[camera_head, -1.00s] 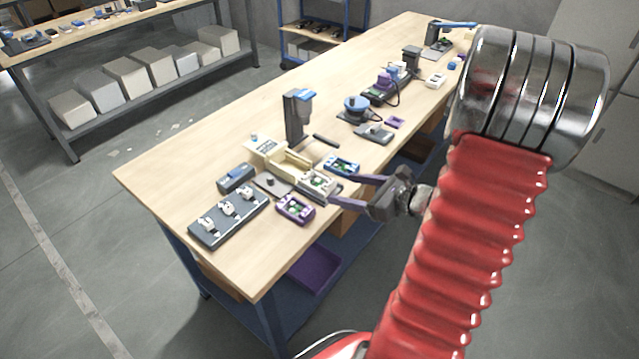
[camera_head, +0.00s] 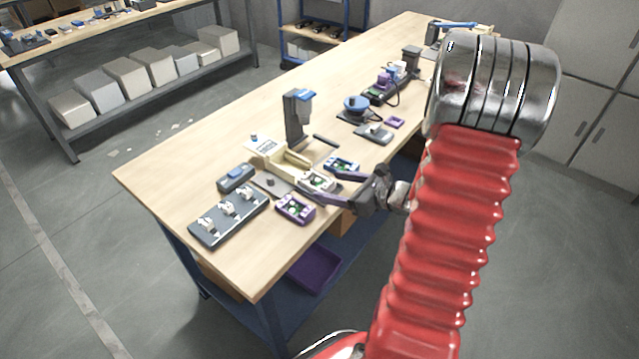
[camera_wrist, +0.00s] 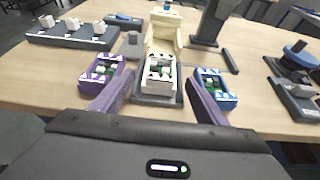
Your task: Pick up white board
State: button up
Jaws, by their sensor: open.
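The white board (camera_wrist: 159,74) sits on a dark grey base in front of a cream fixture, in the middle of the wrist view. In the head view the white board (camera_head: 318,180) is partly hidden by my gripper. My gripper (camera_head: 318,186) is open and empty at the table's edge. In the wrist view its two purple fingers (camera_wrist: 154,95) stand apart, one to each side of the white board and on the near side of it. I cannot tell the exact gap between fingertips and board.
A purple tray with a green board (camera_wrist: 105,74) lies left of the white board, a blue one (camera_wrist: 213,90) right. The cream fixture (camera_wrist: 163,38) stands behind. A dark rack (camera_head: 229,218) and a grey upright tool (camera_head: 297,115) are nearby.

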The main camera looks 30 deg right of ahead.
jog(key=shift+c, duration=0.2)
dwell(0.3)
jog(key=c, duration=1.2)
